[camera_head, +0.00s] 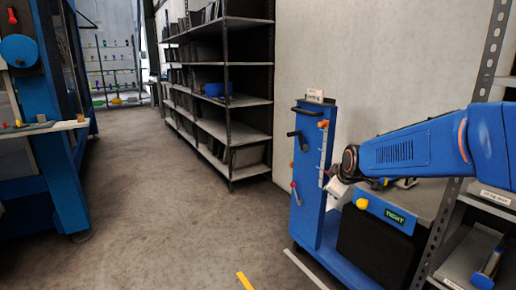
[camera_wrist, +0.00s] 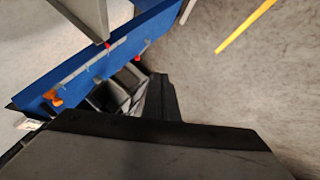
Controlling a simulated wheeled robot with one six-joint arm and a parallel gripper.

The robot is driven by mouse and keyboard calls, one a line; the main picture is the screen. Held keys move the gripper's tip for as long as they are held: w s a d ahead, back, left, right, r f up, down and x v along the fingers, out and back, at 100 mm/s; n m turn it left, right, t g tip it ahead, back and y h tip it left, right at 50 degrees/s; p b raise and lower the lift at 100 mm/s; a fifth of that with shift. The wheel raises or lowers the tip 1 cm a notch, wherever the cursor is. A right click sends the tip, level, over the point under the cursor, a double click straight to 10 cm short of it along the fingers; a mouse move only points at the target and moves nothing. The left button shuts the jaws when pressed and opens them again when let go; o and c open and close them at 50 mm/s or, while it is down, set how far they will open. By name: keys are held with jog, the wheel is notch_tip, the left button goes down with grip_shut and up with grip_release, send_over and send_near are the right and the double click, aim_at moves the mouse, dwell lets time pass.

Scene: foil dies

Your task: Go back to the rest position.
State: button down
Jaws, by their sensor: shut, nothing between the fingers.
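My gripper (camera_head: 336,190) is at the end of my blue arm, which reaches in from the right in the head view. It hangs just right of the upright blue panel of a stand (camera_head: 309,170), above the stand's base. The gripper is shut and holds nothing. In the wrist view the dark gripper fingers (camera_wrist: 130,92) show beside the blue panel (camera_wrist: 85,72); I cannot tell whether they touch it. The dark wrist housing fills the bottom of that view.
The stand carries orange and red-tipped fittings and a box with a lit green display (camera_head: 395,217). A metal rack (camera_head: 466,240) stands close at right. Tall shelves (camera_head: 228,100) line the wall. A blue machine (camera_head: 50,150) is at left. The floor (camera_head: 150,190) between is clear.

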jog(key=s+d+f+m+g, duration=0.1)
jog(key=s+m, duration=0.2)
jog(key=s, duration=1)
jog(key=s+d+f+m+g, duration=0.2)
jog(key=s+m, duration=0.2)
jog(key=s, duration=0.9)
jog(key=s+d+f+m+g+h, duration=0.1)
jog(key=s+m, duration=0.2)
jog(key=s, duration=1)
jog(key=shift+s+d+f+m, duration=0.15)
jog(key=shift+f+m, duration=0.15)
